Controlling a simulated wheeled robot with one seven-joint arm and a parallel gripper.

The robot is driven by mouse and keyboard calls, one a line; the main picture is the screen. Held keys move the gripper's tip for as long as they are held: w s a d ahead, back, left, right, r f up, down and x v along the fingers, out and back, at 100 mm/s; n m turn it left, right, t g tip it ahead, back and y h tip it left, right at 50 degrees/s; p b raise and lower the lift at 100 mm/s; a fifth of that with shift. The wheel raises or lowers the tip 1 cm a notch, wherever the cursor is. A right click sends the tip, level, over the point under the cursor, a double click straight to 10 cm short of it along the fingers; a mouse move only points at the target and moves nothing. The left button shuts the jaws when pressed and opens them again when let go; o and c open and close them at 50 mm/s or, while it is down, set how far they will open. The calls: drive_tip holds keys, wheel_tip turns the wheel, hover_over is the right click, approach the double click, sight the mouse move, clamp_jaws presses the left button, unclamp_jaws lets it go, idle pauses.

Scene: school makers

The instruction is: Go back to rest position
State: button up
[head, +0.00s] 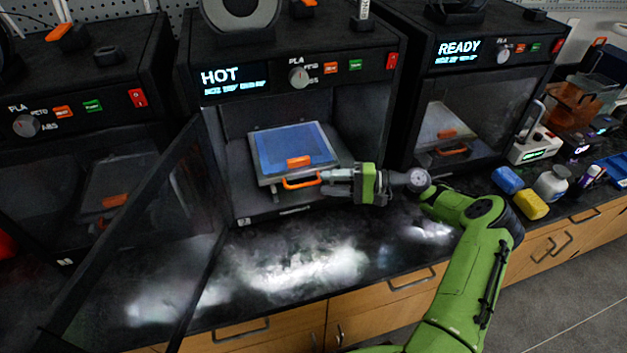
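My gripper (327,177) is at the front opening of the middle printer (213,134), whose display reads HOT. Its fingertips are beside the right end of the orange handle (300,183) on the print bed; I cannot tell whether they touch it or how far apart they are. The bed carries a blue plate (290,149) with a small orange piece (299,161) near its front edge. My green arm reaches in from the lower right.
The middle printer's door (150,225) stands open toward the left front. The right printer (480,90) reads READY and looks closed; another printer (75,90) is at left. Blue and yellow blocks (530,204) and a white bottle (551,183) stand right. The front counter (300,265) is clear.

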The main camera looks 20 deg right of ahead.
drive_tip(key=shift+s+d, duration=0.25)
drive_tip(key=shift+d, duration=0.25)
drive_tip(key=s+a+r+n+g+h+p, duration=0.4)
drive_tip(key=s+a+r+n+g+h, duration=0.2)
drive_tip(key=s+a+r+h, duration=0.5)
drive_tip(key=s+d+r+t+h+p, duration=0.1)
drive_tip(key=s+d+r+t+h, duration=0.1)
drive_tip(key=s+r, duration=0.4)
drive_tip(key=s+d+r+t+h+p, duration=0.1)
drive_tip(key=s+r, duration=0.5)
drive_tip(key=s, duration=0.8)
drive_tip(key=shift+d+n+t+h+p, duration=0.35)
drive_tip(key=shift+t+h+p, duration=0.5)
drive_tip(key=shift+t, duration=0.25)
